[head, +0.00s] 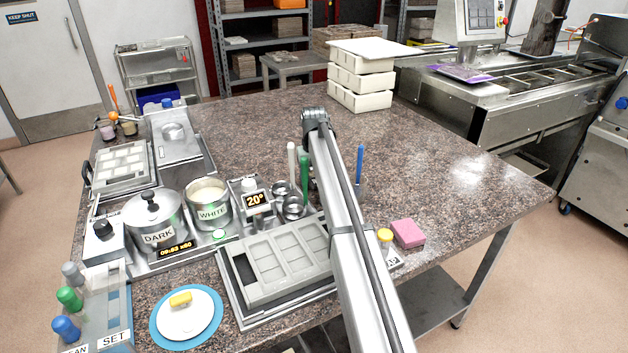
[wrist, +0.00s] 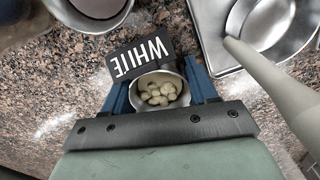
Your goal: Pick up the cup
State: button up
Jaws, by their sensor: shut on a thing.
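The cup (wrist: 160,102) is a small round metal cup holding several pale, cream-coloured pieces. It shows in the wrist view, seen from above. My gripper (wrist: 157,75) has its blue fingers on either side of the cup and is shut on it. A black tag reading WHITE (wrist: 142,56) shows at the cup's far side; I cannot tell whether it is fixed to the cup. I cannot tell the cup's height above the speckled table. In the head view my arm hides the gripper, and I cannot make out the cup there.
In the head view, the DARK pot (head: 155,222) and WHITE pot (head: 208,205) stand at left. A grey mould (head: 275,265) lies in front. A pink sponge (head: 408,233) and upright tools (head: 304,165) are near my arm. White stacked moulds (head: 361,82) stand behind. The table's right side (head: 450,180) is clear.

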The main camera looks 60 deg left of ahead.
jog(key=shift+r, duration=0.1)
notch_tip(320, 180, up, 15)
dwell(0.9)
dwell(0.4)
